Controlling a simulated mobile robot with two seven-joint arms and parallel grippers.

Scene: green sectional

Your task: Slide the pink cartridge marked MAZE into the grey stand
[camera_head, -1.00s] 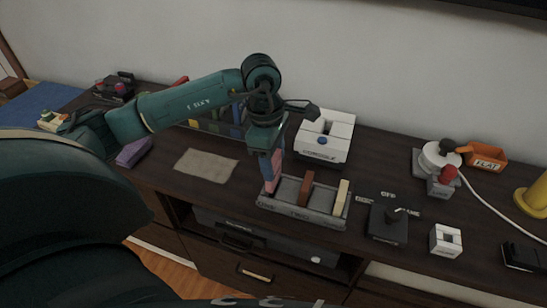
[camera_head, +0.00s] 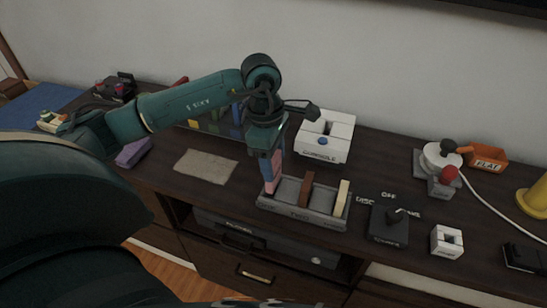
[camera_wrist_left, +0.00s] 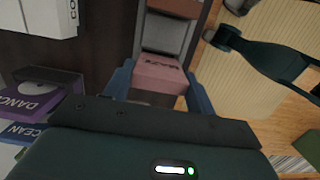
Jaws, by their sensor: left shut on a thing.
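The pink cartridge (camera_head: 271,174) stands upright at the left end of the grey stand (camera_head: 318,217). In the left wrist view the pink cartridge (camera_wrist_left: 160,75) shows its lettered face between my fingers. My left gripper (camera_head: 269,168) is shut on it from above; its blue fingers (camera_wrist_left: 160,92) flank the cartridge in the wrist view. The cartridge's lower end is at the stand's left slot; I cannot tell how deep it sits. A brown cartridge (camera_head: 306,188) and a cream cartridge (camera_head: 342,197) stand in the other slots.
A white console (camera_head: 325,138) stands behind the stand. A beige cloth (camera_head: 206,166) and a purple cartridge (camera_head: 133,152) lie to the left. The cabinet's front edge runs close before the stand.

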